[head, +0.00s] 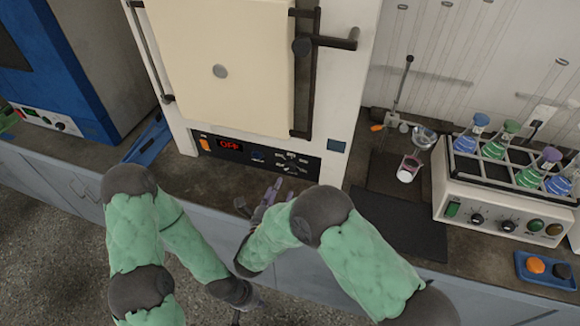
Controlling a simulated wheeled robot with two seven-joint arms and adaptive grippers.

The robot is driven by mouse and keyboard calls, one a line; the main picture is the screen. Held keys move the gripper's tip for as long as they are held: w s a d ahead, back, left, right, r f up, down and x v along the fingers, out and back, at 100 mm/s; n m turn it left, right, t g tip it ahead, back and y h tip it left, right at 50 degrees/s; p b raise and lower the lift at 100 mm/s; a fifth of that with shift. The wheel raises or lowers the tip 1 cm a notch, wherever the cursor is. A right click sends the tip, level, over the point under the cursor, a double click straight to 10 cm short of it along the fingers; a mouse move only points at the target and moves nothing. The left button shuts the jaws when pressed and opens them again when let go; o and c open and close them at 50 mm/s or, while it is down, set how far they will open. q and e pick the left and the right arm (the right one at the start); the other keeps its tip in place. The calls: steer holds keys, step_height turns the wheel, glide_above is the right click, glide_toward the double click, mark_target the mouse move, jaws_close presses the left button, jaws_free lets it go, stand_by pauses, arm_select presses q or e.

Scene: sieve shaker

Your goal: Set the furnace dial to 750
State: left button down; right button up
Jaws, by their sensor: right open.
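The furnace (172,55) stands at the back centre with its cream door shut. Its dark control panel (316,168) runs along the bottom, with a red display (231,145) that appears to read OFF.
An orange switch (205,144) sits left of the display. To the right are a shaker with flasks (494,195), a small glass funnel (423,139), dark mats (405,222) and a blue tray (524,270). A blue appliance (75,70) stands left.

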mark_target(289, 169)
steer(key=b+x, duration=0.2)
steer(key=x, duration=0.6)
steer(key=shift+w+d+f, duration=0.15)
steer(key=shift+f, duration=0.05)
steer(key=shift+w+d+r+b, duration=0.15)
steer(key=shift+w+b, duration=0.15)
steer(key=shift+w, duration=0.3)
steer(key=c, duration=1.1)
